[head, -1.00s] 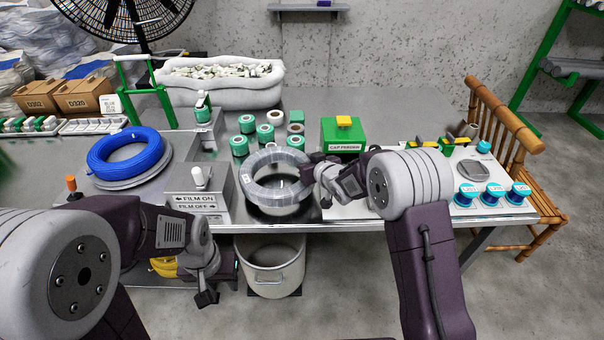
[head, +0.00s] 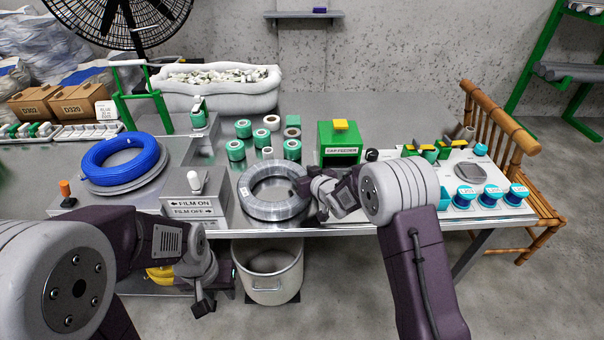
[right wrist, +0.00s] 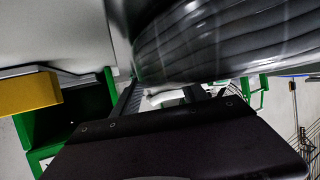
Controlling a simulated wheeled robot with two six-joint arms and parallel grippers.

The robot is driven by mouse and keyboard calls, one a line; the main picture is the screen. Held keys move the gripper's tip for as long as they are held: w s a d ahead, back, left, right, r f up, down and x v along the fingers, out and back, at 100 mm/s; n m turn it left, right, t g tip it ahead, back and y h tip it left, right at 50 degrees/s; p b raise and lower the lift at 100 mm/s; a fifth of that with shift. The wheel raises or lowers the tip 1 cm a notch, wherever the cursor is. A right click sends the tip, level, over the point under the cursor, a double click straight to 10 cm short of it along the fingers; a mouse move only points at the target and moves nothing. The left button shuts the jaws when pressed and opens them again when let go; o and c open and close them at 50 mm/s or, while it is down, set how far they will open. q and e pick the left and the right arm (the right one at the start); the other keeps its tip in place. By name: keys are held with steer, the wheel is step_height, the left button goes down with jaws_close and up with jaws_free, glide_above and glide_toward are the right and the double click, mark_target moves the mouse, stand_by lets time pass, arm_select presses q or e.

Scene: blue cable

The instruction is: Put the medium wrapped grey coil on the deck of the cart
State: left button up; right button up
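The grey coil (head: 249,203) lies flat at the front edge of the bench in the head view, low over or on a round dark spot. It has shiny bands like wrap. My right gripper (head: 314,188) is at the coil's right side and looks shut on its ring. In the right wrist view the coil (right wrist: 225,40) fills the upper part, close over my fingers, and hides the fingertips. My left gripper (head: 203,303) hangs low in front of the bench, empty, its finger opening unclear. I see no cart in either view.
A box marked film on/off (head: 193,207) stands left of the coil, with a blue coil (head: 122,160) farther left. Green-and-white spools (head: 264,138) and a green cap feeder (head: 339,141) stand behind. A white pail (head: 272,285) is below the bench edge.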

arm_select(q)
steer(key=shift+r, duration=0.1)
arm_select(e)
steer(key=shift+r, duration=0.1)
